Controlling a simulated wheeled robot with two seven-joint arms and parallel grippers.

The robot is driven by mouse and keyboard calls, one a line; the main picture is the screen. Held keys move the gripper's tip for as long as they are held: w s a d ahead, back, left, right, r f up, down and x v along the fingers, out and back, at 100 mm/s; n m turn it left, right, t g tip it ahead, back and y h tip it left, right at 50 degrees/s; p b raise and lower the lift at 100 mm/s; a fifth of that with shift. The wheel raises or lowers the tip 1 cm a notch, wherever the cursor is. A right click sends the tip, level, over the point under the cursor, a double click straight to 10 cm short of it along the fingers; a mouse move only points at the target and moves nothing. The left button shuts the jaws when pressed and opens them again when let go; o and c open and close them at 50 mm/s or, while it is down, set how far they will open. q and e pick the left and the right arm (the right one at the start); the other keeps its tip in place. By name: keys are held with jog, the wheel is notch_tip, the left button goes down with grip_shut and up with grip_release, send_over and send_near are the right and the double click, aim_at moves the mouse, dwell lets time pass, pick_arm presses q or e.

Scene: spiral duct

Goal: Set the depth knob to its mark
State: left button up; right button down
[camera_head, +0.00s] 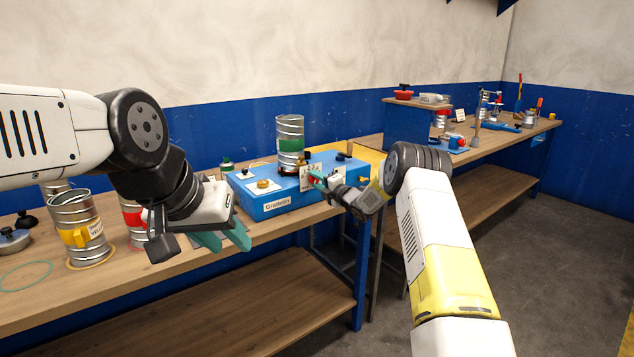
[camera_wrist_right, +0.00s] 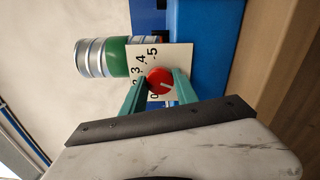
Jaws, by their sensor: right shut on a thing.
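The depth knob (camera_wrist_right: 158,81) is red with a white pointer line, on a white dial plate (camera_wrist_right: 172,55) numbered up to 5. In the right wrist view the teal fingers of my right gripper (camera_wrist_right: 160,88) stand on both sides of the knob, touching it. The fingers partly cover the low numbers, and I cannot tell which mark is the set one. In the head view my right gripper (camera_head: 316,178) is at the front of the blue box (camera_head: 290,202) labelled Graphnes or similar. My left gripper (camera_head: 222,241) is empty, its fingers apart, over the bench's front edge.
A green-banded can (camera_head: 290,135) stands on the blue box. Yellow-labelled (camera_head: 78,235) and red-banded (camera_head: 132,217) cans stand left on the wooden bench (camera_head: 120,285). A second bench (camera_head: 500,143) with tools is at the right.

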jog(key=m, duration=0.8)
jog(key=shift+d+f, duration=0.1)
jog(key=shift+d, duration=0.05)
jog(key=m, duration=0.8)
jog(key=shift+m, duration=0.3)
jog(key=m, duration=1.1)
jog(key=shift+f+m, duration=0.1)
jog(key=shift+m, duration=0.3)
